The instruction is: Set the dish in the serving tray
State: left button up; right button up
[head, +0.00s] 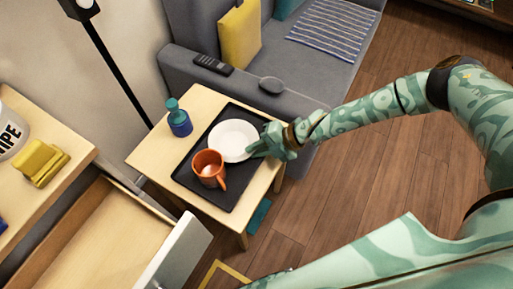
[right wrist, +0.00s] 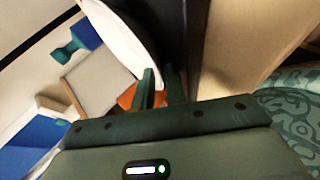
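The white dish (head: 233,140) is over the back part of the black serving tray (head: 190,178) in the head view. I cannot tell whether it rests flat or is held slightly above. My right gripper (head: 262,150) is at the dish's right edge. In the right wrist view, its two fingers (right wrist: 161,86) are close together with the rim of the dish (right wrist: 128,30) running between their tips, so it looks shut on the dish. An orange mug (head: 208,168) stands at the tray's front and shows partly behind the fingers. My left gripper is out of view.
The tray lies on a small wooden table (head: 148,152). A blue bottle with a green top (head: 179,120) stands left of the tray. A grey sofa (head: 190,75) with a remote (head: 213,64) is behind. An open drawer (head: 95,245) is at lower left.

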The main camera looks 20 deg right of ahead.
jog(key=shift+r, duration=0.15)
pick_arm(q)
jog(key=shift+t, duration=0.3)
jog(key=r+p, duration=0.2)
jog(key=p, duration=0.1)
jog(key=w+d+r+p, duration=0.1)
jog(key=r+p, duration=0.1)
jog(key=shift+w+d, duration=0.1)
pick_arm(e)
jog(key=v, duration=1.2)
